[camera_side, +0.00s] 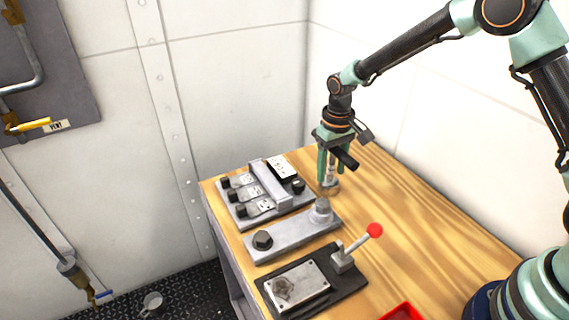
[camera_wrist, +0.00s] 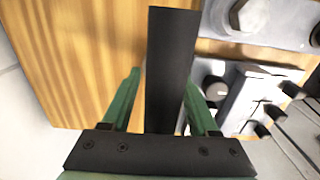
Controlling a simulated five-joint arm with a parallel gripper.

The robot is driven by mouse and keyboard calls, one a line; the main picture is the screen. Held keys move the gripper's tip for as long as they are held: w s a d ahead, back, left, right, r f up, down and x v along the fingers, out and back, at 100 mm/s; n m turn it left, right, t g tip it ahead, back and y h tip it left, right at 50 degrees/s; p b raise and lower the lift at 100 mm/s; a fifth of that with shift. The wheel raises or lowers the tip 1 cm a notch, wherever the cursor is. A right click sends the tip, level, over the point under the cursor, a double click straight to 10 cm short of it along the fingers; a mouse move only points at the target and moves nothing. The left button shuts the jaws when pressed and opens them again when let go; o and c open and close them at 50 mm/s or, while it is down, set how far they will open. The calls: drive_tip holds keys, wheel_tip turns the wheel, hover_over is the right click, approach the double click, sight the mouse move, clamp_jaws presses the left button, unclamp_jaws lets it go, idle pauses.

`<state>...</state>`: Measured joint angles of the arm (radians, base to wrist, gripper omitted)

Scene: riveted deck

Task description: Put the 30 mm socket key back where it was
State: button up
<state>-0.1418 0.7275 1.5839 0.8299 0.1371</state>
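The socket key I take for the 30 mm one has a black cross handle (camera_side: 345,157) and a silver shaft with a socket (camera_side: 328,188) at its foot. It is upright between the green fingers of my gripper (camera_side: 331,168), which look closed on its shaft. In the wrist view the handle (camera_wrist: 172,65) runs between the fingers of my gripper (camera_wrist: 162,82) and hides their contact. The socket is at or just above the wooden top; I cannot tell which. No marked size is readable.
On the wooden bench (camera_side: 400,210), a grey plate (camera_side: 285,238) carries a dark hex bolt (camera_side: 262,240) and a silver one (camera_side: 321,208). A switch panel (camera_side: 240,205) stands behind it. A red-knobbed lever (camera_side: 373,231) and a red tray (camera_side: 403,312) are nearer.

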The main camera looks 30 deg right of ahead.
wheel_tip(320, 180, up, 12)
drive_tip(key=shift+f, duration=0.25)
drive_tip(key=shift+s+r, duration=0.1)
drive_tip(key=shift+r, duration=0.5)
drive_tip(key=s+d+r+t, duration=0.2)
drive_tip(key=s+d+r, duration=0.1)
drive_tip(key=s, duration=0.6)
drive_tip(key=s+d+r+t, duration=0.3)
drive_tip(key=s+r, duration=0.2)
drive_tip(key=s, duration=0.3)
drive_tip(key=shift+s+d+t, duration=0.3)
drive_tip(key=shift+s, duration=0.05)
drive_tip(key=shift+r, duration=0.15)
